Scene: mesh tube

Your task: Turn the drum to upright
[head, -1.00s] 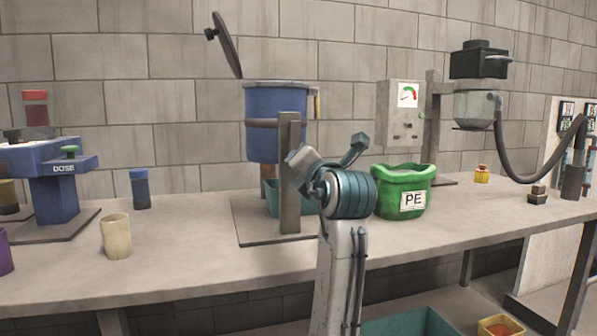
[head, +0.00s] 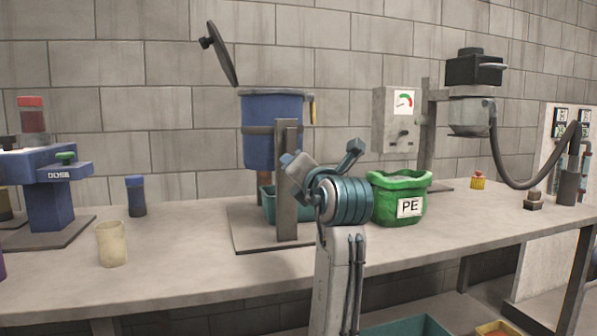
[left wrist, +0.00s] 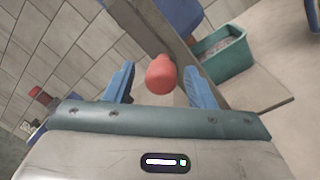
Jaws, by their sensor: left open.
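The blue drum (head: 271,130) hangs in a grey stand (head: 287,190) and looks upright in the head view, mouth up. Its dark lid (head: 222,55) is swung open at the upper left. My left arm rises in front of the stand, and its fingertips are hard to make out there. In the left wrist view my left gripper (left wrist: 160,80) is open, with a red knob (left wrist: 161,74) between its two blue fingers and gaps on both sides. The knob is hidden in the head view. My right gripper is not in view.
A teal tray (head: 268,203) sits under the drum. A green PE bag (head: 390,180) stands to its right. A cream cup (head: 111,244), a blue bottle (head: 135,196) and the DOSE unit (head: 48,205) are left. The bench front between cup and stand is clear.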

